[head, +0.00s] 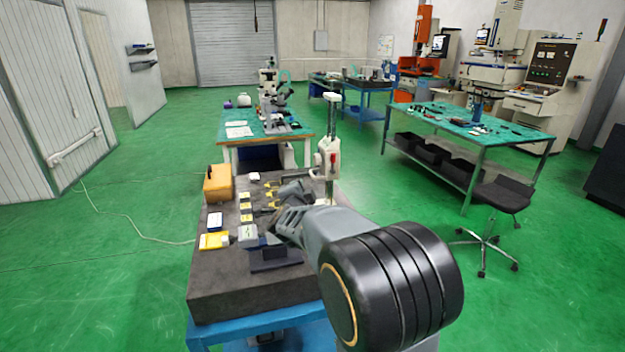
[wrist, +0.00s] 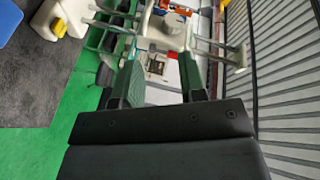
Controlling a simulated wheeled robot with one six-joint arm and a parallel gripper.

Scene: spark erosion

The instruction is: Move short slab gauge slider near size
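A pale upright gauge (head: 332,120) with a column stands at the far right of the dark slab (head: 230,295). Its slider (head: 328,162) is a pale block with a red part, low on the column. My arm hides the gauge's foot. I cannot tell whether this is the short gauge, and no size marks are readable. My gripper (head: 285,226) is over the slab, in front of the gauge and to its left. In the wrist view its two fingers (wrist: 158,85) stand apart with nothing clearly held between them. Pale parts show beyond the gap, but I cannot identify them surely.
The slab carries a yellow case (head: 217,184), a yellow-and-white box (head: 214,241), a dark block (head: 274,254) and several small gauges and cards. A green-topped table (head: 250,128) with a microscope stands behind. A workbench (head: 470,118) and stool (head: 502,196) are at right. Green floor is open at left.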

